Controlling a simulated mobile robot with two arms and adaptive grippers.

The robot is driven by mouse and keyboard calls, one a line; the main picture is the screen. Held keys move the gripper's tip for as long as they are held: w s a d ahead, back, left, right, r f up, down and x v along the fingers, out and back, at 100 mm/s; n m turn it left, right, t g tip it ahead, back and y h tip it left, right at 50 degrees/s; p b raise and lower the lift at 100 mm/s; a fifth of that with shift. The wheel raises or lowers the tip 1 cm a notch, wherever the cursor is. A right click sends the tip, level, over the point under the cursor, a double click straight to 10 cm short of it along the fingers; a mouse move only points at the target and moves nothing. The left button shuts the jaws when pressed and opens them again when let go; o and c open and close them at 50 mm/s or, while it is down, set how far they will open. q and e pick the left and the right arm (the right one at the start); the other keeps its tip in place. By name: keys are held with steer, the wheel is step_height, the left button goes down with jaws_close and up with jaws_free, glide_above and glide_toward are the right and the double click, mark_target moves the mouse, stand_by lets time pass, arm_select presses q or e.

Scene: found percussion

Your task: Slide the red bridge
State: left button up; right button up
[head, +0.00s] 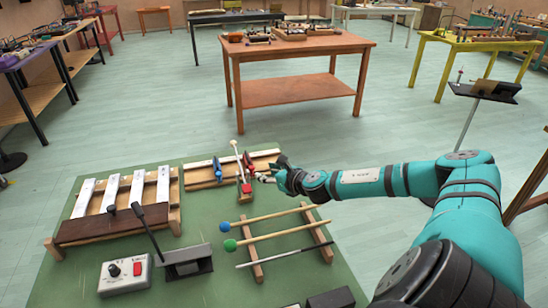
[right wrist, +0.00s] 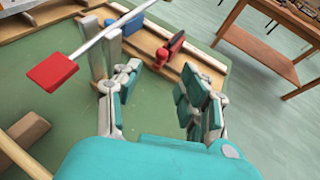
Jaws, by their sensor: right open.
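The red bridge (head: 248,162) stands on a long wooden board (head: 200,174) at the back of the green mat. My right gripper (head: 272,174) is at the board's right side, near the red bridge. In the wrist view its fingers (right wrist: 157,80) are open and empty, with the red bridge beyond the gap. My left gripper is not in view.
A slanted white rod with a red square end (right wrist: 52,72) rises close to my left finger in the wrist view. A white-key instrument (head: 115,200) stands left. Mallets with blue and green heads (head: 230,244) lie on a rack in front. A brown table (head: 300,47) stands beyond.

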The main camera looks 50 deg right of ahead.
steer(key=shift+v, duration=1.8)
steer(key=shift+a+r, duration=0.1)
steer(key=shift+a, duration=0.05)
